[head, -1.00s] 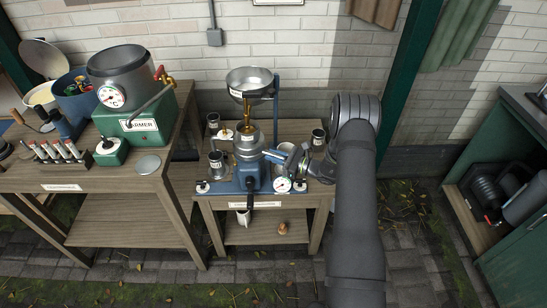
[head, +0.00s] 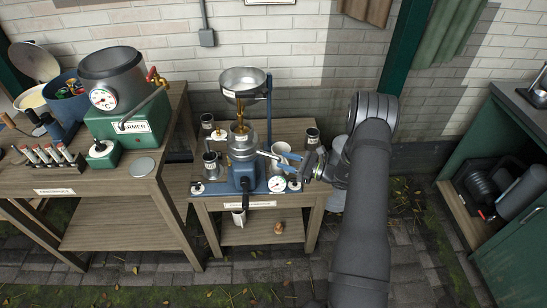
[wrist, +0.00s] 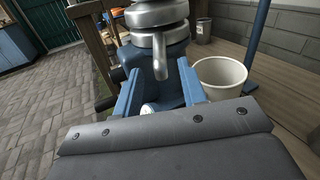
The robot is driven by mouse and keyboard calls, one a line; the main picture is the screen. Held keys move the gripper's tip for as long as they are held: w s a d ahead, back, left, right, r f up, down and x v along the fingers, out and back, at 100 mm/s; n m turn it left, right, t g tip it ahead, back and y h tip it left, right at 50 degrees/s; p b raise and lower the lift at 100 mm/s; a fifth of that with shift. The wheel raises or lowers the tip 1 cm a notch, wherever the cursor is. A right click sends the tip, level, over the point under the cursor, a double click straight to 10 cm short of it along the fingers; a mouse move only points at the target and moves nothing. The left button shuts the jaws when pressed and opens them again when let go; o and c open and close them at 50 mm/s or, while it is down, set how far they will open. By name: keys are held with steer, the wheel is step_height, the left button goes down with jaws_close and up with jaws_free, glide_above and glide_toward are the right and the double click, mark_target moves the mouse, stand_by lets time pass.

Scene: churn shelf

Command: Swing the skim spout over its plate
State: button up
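The separator (head: 242,145) stands on the middle bench, with a steel bowl (head: 243,80) on top and a blue base (head: 243,178). In the wrist view a short steel spout (wrist: 161,60) points down from its stacked rings. I cannot tell if it is the skim spout. My gripper (head: 268,156) is at the separator's right side. In the wrist view its two blue fingers (wrist: 158,78) are apart, and the spout shows between them without visible contact on either side.
A white cup (wrist: 219,76) stands close to my right finger in the wrist view. A green warmer (head: 130,119) stands on the left bench.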

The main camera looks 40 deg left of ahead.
steer(key=v, duration=1)
steer(key=shift+w, duration=0.1)
steer(key=c, duration=0.6)
steer(key=shift+s+a+m, duration=0.1)
steer(key=shift+s+m, duration=0.45)
steer(key=shift+m, duration=0.25)
jaws_close()
steer(key=s+m+t+y, duration=0.15)
steer(key=s+m, duration=0.35)
steer(key=m, duration=0.5)
steer(key=s+m+t, duration=0.3)
steer(key=s+m, duration=0.1)
steer(key=m, duration=0.5)
steer(key=shift+w+a, duration=0.5)
steer(key=shift+a, duration=1.35)
steer(key=shift+w+a, duration=0.45)
steer(key=shift+a, duration=1.4)
steer(key=shift+w+a, duration=0.5)
steer(key=shift+a, duration=1.4)
